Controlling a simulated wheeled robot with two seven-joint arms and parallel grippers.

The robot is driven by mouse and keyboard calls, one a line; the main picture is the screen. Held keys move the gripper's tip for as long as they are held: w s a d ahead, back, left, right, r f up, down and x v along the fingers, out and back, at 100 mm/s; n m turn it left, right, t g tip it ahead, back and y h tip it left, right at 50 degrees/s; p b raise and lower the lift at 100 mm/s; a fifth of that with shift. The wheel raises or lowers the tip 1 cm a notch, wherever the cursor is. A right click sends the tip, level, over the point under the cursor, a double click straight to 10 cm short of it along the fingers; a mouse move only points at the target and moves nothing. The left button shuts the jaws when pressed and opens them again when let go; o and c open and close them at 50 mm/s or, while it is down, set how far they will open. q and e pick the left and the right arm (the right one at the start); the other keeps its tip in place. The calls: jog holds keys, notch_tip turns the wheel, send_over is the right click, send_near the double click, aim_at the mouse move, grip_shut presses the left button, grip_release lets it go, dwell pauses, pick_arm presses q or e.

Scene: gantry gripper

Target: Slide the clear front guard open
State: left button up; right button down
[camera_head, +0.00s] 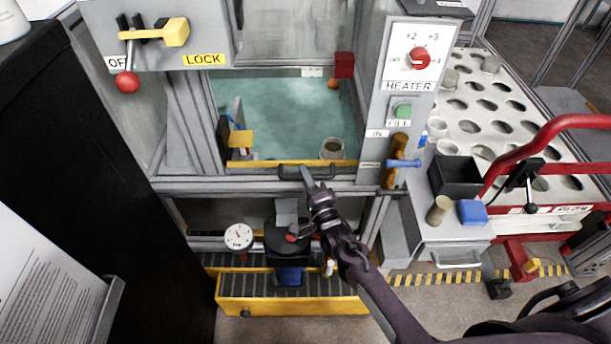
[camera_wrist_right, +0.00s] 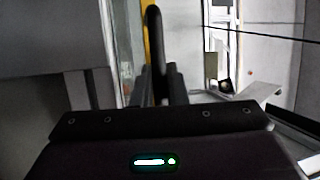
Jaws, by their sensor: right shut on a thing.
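The clear front guard (camera_head: 290,163) shows by its yellow lower edge across the front of the machine's window. A dark bar handle (camera_head: 322,171) sits on that edge. My right gripper (camera_head: 307,180) reaches up from below and is shut on the handle. In the right wrist view, the dark handle (camera_wrist_right: 153,45) stands between the fingers, beside the guard's yellow strip (camera_wrist_right: 146,35). The clear pane itself is hard to make out against the teal interior. My left gripper is in neither view.
A lock panel with a red-knobbed lever (camera_head: 127,82) is at upper left. The heater panel (camera_head: 408,85) stands right of the window. A black bin (camera_head: 455,178) and red rail (camera_head: 505,165) lie farther right. A yellow-sided conveyor (camera_head: 290,306) runs below.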

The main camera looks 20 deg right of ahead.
jog(key=shift+f, duration=0.1)
jog(key=c, duration=1.5)
grip_release()
jog(key=shift+o, duration=0.2)
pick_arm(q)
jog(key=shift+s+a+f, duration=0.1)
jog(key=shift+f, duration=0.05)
pick_arm(e)
jog(key=v, duration=0.8)
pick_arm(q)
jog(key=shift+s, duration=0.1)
